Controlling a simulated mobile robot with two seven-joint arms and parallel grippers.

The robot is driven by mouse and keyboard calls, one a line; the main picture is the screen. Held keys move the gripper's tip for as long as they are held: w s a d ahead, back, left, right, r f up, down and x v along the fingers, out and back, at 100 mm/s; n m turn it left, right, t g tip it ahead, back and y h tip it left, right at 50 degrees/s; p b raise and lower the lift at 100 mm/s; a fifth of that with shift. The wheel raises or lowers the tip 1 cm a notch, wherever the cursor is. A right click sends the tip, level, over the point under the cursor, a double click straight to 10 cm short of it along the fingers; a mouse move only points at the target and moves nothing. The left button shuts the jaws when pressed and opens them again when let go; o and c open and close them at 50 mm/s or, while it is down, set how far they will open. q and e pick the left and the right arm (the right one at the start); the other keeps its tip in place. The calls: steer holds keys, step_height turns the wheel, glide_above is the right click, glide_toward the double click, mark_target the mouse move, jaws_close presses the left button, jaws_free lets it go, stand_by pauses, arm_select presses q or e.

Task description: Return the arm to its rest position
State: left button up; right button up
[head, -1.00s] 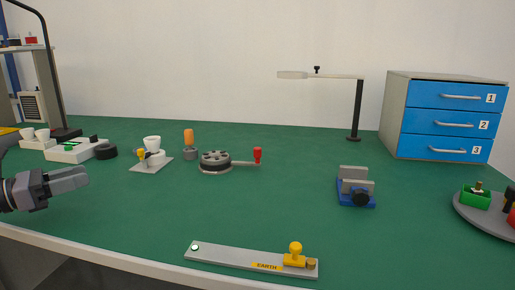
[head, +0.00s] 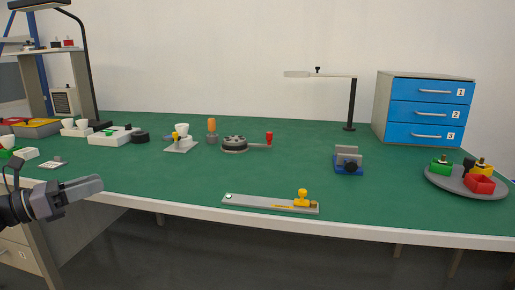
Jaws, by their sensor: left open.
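My left gripper (head: 84,190) shows at the lower left of the head view. It is open and empty, with its dark wrist entering from the left edge. It is in front of the near table edge or over it; the exact distance is hard to tell. No object is touching it. My right gripper is not in view.
The green table (head: 300,170) carries a grey bar with a yellow knob (head: 302,198), a blue vise (head: 348,161), a crank wheel (head: 234,144) and a round tray (head: 440,183). The table's middle is mostly clear.

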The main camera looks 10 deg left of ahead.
arm_select(q)
steer(key=d+f+n+t, duration=0.2)
steer(key=d+f+n, duration=0.6)
steer(key=d+f, duration=0.2)
steer(key=s+d+f+n+y, duration=0.4)
steer(key=s+d+f+n, duration=0.3)
steer(key=n, duration=0.5)
steer(key=s+d+f+n+y, duration=0.45)
steer(key=d+f+n, duration=0.25)
steer(key=f+n, duration=0.3)
steer(key=s+d+f+n+g, duration=0.2)
steer(key=s+d+n+g, duration=0.3)
steer(key=s+n, duration=0.6)
steer(key=s+a+r+y+p, duration=0.1)
steer(key=a+r+p, duration=0.1)
steer(key=r+p, duration=0.5)
steer(key=s+a+r+p, duration=0.1)
steer(key=a+r+p, duration=0.2)
steer(key=r+p, duration=0.4)
steer(key=p, duration=0.9)
steer(key=shift+s+y+p, duration=0.35)
steer(key=shift+s+p, duration=0.05)
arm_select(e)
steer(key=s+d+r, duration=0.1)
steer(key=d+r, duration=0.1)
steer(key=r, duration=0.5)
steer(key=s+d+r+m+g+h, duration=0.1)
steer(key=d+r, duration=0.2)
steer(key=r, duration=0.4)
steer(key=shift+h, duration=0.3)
